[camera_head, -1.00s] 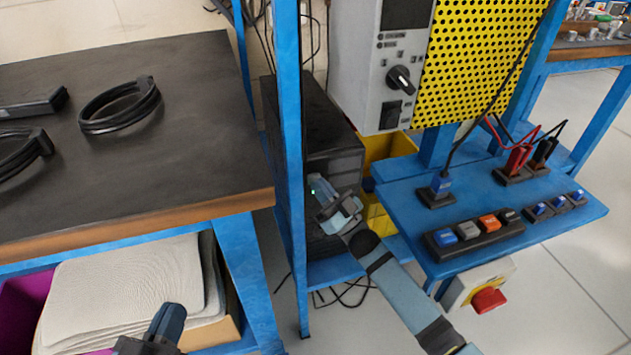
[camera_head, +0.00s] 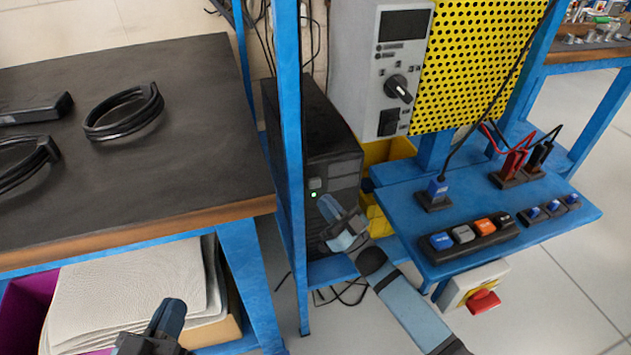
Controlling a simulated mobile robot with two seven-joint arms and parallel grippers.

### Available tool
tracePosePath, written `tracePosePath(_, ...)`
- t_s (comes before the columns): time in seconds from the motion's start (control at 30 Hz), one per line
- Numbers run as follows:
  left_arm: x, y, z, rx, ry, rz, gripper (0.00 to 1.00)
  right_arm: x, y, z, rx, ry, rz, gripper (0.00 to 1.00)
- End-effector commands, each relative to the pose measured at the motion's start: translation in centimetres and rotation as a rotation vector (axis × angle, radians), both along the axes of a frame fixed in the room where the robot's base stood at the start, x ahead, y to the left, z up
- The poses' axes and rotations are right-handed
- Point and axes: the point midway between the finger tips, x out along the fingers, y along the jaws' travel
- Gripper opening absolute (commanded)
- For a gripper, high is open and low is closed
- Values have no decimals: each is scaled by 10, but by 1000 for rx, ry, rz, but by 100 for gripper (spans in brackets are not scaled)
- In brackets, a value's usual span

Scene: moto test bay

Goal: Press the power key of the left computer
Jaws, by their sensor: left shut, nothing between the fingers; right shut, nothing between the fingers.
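The left computer is a black tower (camera_head: 333,147) on a low blue shelf, partly behind a blue post. A small green light (camera_head: 314,195) glows on its front, below a light grey square (camera_head: 315,183) that may be the power key. My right gripper (camera_head: 325,203) is shut and empty. Its tip is in front of the tower, just right of and below the green light; I cannot tell whether it touches the front. My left gripper (camera_head: 172,312) is shut and empty at the bottom, in front of the grey sheets.
A blue post (camera_head: 290,130) stands close at the tower's left. A blue shelf (camera_head: 400,210) with switches, plugs and a red stop button (camera_head: 483,301) juts out at right. A dark table (camera_head: 190,150) with cable coils is at left. A yellow bin (camera_head: 375,222) stands behind my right arm.

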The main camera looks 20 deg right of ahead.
Motion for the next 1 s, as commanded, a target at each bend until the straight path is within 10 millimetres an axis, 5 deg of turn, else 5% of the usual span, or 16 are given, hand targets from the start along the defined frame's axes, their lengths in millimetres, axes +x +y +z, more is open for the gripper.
tracePosePath(0.3,0,0,13,1,-1,-1,0,-24,-1,1,0,0,0,0)
tracePosePath(1.0,0,0,12,0,-1,-1,0,-24,-1,0,-1,1,0,0)
